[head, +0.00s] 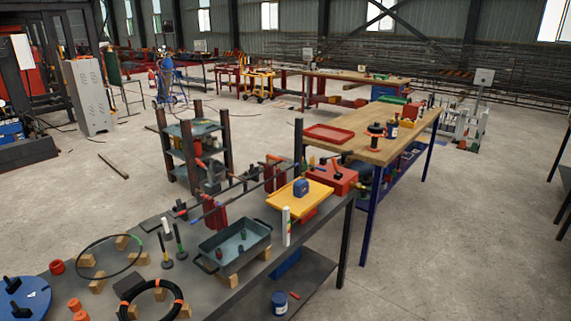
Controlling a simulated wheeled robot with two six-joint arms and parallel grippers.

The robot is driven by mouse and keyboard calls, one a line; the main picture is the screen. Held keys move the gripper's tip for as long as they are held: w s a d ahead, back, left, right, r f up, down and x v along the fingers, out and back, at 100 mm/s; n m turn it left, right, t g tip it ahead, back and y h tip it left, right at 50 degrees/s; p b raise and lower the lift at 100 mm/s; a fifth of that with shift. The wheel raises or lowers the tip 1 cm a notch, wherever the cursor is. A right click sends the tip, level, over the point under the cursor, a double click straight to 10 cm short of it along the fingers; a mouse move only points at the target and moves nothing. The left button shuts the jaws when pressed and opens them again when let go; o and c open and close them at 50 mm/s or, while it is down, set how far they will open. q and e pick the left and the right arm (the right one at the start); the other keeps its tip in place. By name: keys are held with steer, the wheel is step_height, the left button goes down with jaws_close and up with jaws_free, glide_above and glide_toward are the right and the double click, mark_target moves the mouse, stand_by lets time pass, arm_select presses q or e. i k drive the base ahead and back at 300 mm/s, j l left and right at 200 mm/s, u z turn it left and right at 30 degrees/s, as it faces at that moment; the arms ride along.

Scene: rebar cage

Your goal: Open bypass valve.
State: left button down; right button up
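I cannot make out a bypass valve for certain at this distance. On the dark near bench, a red block-like assembly (275,175) with thin rods stands near the far end, and a second red part (214,211) sits along the rods. Their details are too small to read. Neither my left nor my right gripper shows in the head view.
The dark bench (219,292) also holds a grey tray (213,264), a yellow board (318,201), a black coil (133,300) and a blue disc (35,303). A wooden table (372,149) with a red tray (329,133) stands behind. Floor at right is clear.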

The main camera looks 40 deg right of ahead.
mark_target(318, 168)
steer(key=i+l+z, duration=0.25)
steer(key=i+l, duration=0.15)
steer(key=l, duration=0.25)
steer(key=i+l+z, duration=0.3)
steer(key=i+l, duration=0.15)
steer(key=l, duration=0.15)
